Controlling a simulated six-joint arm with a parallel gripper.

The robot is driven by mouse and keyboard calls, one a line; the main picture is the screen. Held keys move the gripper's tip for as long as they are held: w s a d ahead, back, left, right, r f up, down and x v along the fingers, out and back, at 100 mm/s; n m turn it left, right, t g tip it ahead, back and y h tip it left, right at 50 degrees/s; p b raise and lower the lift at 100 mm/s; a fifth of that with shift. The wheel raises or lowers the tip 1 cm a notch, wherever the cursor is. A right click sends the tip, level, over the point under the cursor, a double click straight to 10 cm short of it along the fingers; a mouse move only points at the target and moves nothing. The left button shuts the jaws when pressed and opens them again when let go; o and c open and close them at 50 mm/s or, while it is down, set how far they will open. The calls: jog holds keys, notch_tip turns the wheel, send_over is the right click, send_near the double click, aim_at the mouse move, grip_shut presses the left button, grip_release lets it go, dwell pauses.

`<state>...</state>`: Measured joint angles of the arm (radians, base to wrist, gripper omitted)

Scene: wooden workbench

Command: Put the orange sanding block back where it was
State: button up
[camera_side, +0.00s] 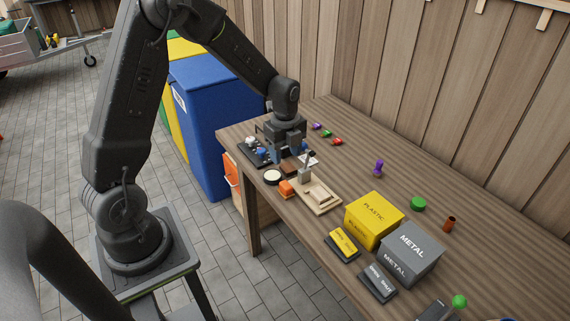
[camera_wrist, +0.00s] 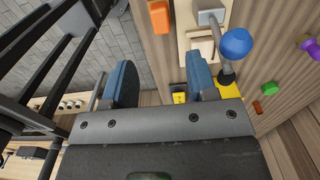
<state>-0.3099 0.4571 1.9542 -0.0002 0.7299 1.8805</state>
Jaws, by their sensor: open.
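The orange sanding block (camera_side: 286,188) lies on the workbench, just left of a pale wooden board (camera_side: 322,200). In the wrist view the orange block (camera_wrist: 158,17) is at the top, ahead of the fingers. My gripper (camera_side: 288,155) is above the bench's far left part, behind the orange block in the side view. In the wrist view my gripper (camera_wrist: 163,80) shows two blue fingers well apart with nothing between them. The orange block is outside the fingers.
A grey piece with a lever stands at the board; its blue knob (camera_wrist: 235,43) is close to the right finger. A round white-topped item (camera_side: 272,177) lies left of the block. Yellow (camera_side: 374,220) and grey (camera_side: 411,253) boxes stand right. Small coloured pieces lie toward the wall.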

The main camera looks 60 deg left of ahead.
jog(key=s+d+r+n+t, duration=0.1)
jog(key=s+d+r+n, duration=0.25)
jog(key=r, duration=0.35)
jog(key=s+d+r+n+t, duration=0.2)
jog(key=s+d+r+n, duration=0.15)
jog(key=r, duration=0.25)
jog(key=s+d+r+n+t, duration=0.1)
jog(key=s+d+r+n, duration=0.1)
jog(key=s+n, duration=0.3)
jog(key=s+d+r+n+t, duration=0.1)
jog(key=s+d+r+n, duration=0.2)
jog(key=s+n, duration=0.3)
jog(key=shift+s+d+r+t, duration=0.3)
jog(key=shift+s+r, duration=0.15)
jog(key=shift+s, duration=0.25)
